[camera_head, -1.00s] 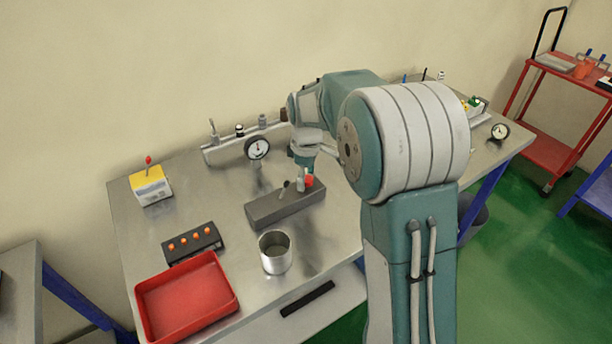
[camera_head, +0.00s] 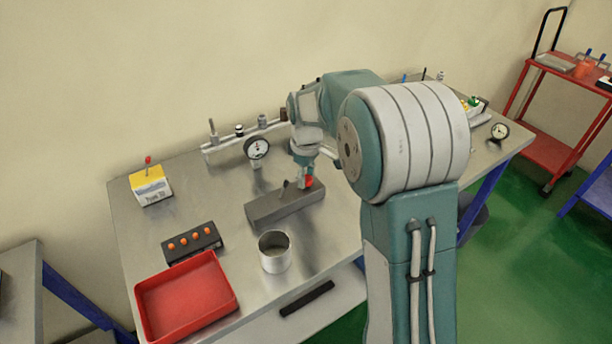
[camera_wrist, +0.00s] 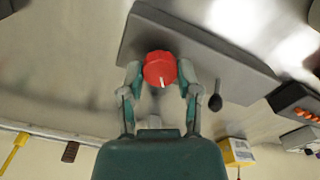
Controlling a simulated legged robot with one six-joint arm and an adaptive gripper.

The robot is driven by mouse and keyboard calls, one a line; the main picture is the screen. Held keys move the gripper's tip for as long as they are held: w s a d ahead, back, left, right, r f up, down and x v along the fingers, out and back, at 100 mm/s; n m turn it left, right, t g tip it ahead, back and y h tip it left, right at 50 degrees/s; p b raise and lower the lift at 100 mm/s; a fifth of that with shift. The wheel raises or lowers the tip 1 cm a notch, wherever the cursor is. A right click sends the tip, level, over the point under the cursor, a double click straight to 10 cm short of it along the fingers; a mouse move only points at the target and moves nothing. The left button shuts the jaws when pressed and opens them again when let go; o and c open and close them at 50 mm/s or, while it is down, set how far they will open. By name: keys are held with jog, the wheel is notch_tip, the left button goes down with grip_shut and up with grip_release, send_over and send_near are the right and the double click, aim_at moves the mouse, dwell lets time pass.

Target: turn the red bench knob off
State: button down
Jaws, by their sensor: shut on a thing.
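The red bench knob (camera_head: 309,182) sits on the right part of a grey block on the bench. In the wrist view the red knob (camera_wrist: 160,68) lies between the two fingers of my gripper (camera_wrist: 159,78), with a white mark on its edge nearest the palm. My gripper (camera_head: 305,181) is shut on the knob in the head view, reaching it from above. The grey block (camera_head: 268,211) carries a small dark lever (camera_wrist: 215,102) beside the knob. The knob's far side is partly hidden by my fingers in the head view.
A pressure gauge (camera_head: 257,147) and a pipe rail stand behind the block. A metal cup (camera_head: 275,262), a red tray (camera_head: 150,312), a black box with orange buttons (camera_head: 192,242) and a yellow-topped box (camera_head: 150,187) stand to the front and left. Bare bench lies between them.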

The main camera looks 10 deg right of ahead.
jog(key=m, duration=1.2)
jog(key=shift+f, duration=0.1)
jog(key=shift+m, duration=1.9)
jog(key=shift+c, duration=1.5)
grip_release()
jog(key=shift+w, duration=0.1)
jog(key=shift+a, duration=0.1)
